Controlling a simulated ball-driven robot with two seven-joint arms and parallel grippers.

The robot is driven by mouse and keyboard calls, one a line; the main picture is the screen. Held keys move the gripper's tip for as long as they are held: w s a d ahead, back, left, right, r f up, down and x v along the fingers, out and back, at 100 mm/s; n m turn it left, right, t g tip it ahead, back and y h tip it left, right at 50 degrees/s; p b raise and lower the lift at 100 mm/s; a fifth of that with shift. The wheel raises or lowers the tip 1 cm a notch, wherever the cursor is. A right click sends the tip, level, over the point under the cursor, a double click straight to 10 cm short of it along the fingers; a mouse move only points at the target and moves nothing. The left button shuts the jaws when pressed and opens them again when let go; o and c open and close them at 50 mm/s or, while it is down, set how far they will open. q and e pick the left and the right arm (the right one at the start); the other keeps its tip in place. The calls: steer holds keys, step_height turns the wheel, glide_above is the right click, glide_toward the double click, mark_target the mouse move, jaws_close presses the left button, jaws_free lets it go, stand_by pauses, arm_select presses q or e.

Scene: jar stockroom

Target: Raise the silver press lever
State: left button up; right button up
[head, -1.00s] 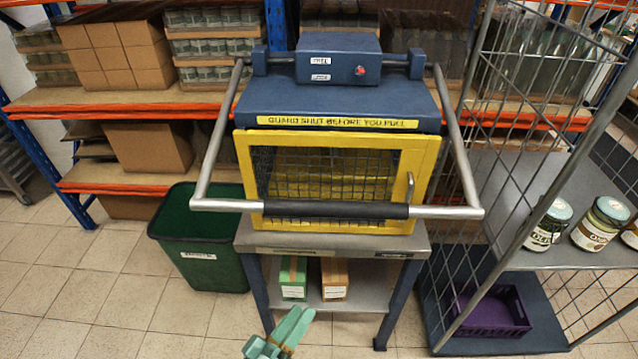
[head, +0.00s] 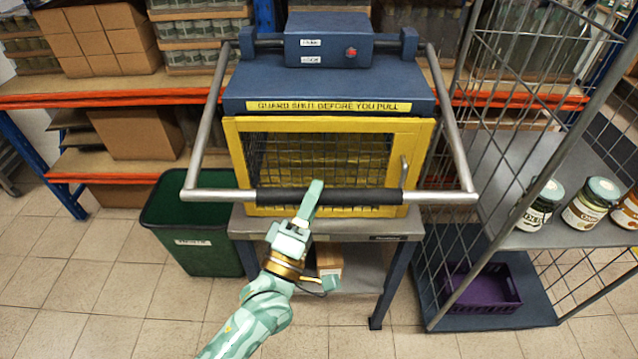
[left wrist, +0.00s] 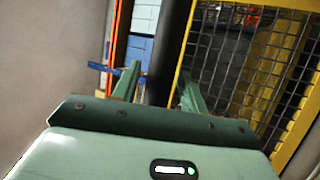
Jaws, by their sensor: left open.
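The silver press lever (head: 206,130) is a U-shaped bar hinged at the top of the blue press (head: 330,90). It hangs low across the front, with a black grip (head: 345,196) in the middle of its crossbar. My left gripper (head: 310,197) is at the left part of the black grip and overlaps it in the head view. In the left wrist view the black grip (left wrist: 168,50) runs between the two open fingers (left wrist: 158,85). I cannot tell whether the fingers touch it. My right gripper is not in view.
A yellow mesh guard (head: 412,150) is closed behind the lever. A green bin (head: 205,250) stands left of the press stand. A wire cage (head: 500,110) with jars (head: 590,203) and a purple crate (head: 482,290) stands close on the right.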

arm_select(q)
steer(key=x, duration=0.2)
steer(key=shift+w+d+r, duration=0.15)
steer(key=shift+w, duration=0.2)
